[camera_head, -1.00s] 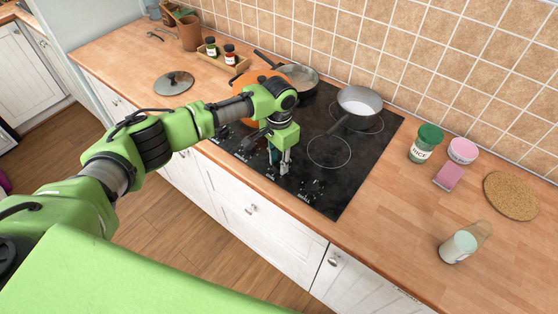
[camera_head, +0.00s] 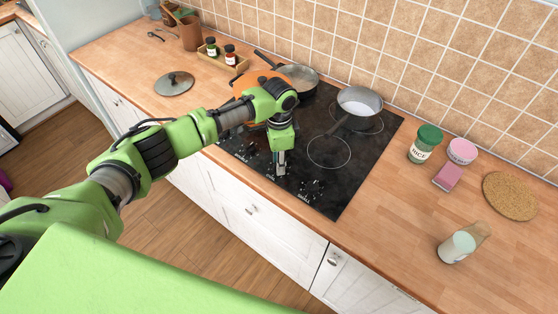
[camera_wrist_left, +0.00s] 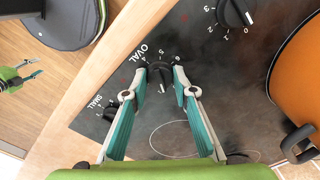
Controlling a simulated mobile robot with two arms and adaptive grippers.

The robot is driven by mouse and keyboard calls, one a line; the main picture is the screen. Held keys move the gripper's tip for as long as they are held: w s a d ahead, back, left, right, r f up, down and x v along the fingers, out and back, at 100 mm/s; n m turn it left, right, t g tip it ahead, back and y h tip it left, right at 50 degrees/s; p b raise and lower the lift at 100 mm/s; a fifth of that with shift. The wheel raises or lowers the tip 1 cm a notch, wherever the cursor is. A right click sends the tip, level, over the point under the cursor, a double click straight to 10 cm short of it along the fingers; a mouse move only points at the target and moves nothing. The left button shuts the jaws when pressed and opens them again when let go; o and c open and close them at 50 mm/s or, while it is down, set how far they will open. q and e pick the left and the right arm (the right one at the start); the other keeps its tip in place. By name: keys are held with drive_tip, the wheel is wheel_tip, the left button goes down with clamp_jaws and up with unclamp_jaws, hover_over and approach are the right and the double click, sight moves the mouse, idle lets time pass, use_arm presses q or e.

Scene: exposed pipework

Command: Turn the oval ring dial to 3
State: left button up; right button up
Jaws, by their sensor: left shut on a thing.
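The oval ring dial (camera_wrist_left: 160,74) is a black knob on the dark hob, beside the printed word OVAL, in the left wrist view. Some numbers around it show, but the fingers hide others and I cannot tell its setting. My left gripper (camera_wrist_left: 162,72) has one fingertip on each side of the knob and is shut on it. In the head view my left gripper (camera_head: 281,172) points down at the hob's front edge, hiding the dial. My right gripper (camera_wrist_left: 40,69) shows at the left edge of the left wrist view, fingers apart, away from the hob.
Another dial (camera_wrist_left: 235,12) and the SMALL dial (camera_wrist_left: 108,112) sit either side of this one. An orange pot (camera_wrist_left: 300,75) stands close by on the hob (camera_head: 345,185). A saucepan (camera_head: 359,101) and a frying pan (camera_head: 300,78) stand farther back.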

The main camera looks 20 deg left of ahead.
use_arm(q)
drive_tip(key=m, duration=0.5)
drive_tip(key=shift+w+m, duration=0.1)
drive_tip(key=shift+m, duration=0.2)
drive_tip(key=m, duration=0.5)
drive_tip(key=shift+m, duration=0.3)
drive_tip(key=m+b, duration=0.1)
drive_tip(key=m, duration=0.4)
drive_tip(key=m+b, duration=0.1)
drive_tip(key=m, duration=0.4)
drive_tip(key=o, duration=1.1)
